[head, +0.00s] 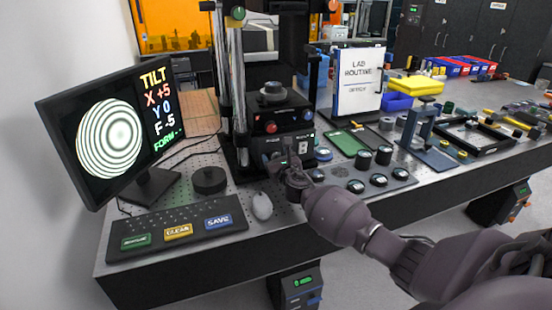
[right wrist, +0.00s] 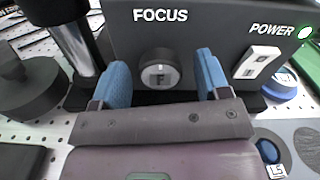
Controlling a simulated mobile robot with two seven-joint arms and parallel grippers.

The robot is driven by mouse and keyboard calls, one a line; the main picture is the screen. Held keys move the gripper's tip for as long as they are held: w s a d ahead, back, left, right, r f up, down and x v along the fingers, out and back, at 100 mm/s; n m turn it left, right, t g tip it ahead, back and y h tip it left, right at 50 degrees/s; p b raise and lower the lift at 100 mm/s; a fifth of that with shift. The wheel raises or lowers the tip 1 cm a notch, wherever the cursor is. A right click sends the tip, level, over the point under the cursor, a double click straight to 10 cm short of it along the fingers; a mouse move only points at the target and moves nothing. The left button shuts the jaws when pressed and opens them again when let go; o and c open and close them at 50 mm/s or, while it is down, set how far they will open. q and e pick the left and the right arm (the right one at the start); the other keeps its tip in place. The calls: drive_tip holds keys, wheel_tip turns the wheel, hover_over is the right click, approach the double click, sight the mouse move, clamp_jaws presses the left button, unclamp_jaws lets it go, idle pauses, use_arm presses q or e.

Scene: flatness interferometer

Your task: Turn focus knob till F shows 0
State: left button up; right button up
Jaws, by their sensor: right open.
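The focus knob (right wrist: 160,75) is a dark round knob with a grey face marked F, under the word FOCUS on the black front of the interferometer (right wrist: 205,30). My right gripper (right wrist: 163,80) is open, with one blue finger on each side of the knob; a gap shows on both sides. In the head view my right gripper (head: 287,163) is at the foot of the interferometer (head: 238,100) and hides the knob. The monitor (head: 128,125) reads TILT, X +5, Y 0, F -5, beside round fringes. My left gripper is out of view.
A power switch (right wrist: 257,62) with a green light is right of the knob.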

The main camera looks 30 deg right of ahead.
drive_tip(key=shift+w, duration=0.2)
drive_tip(key=c, duration=0.9)
drive_tip(key=shift+m, duration=0.3)
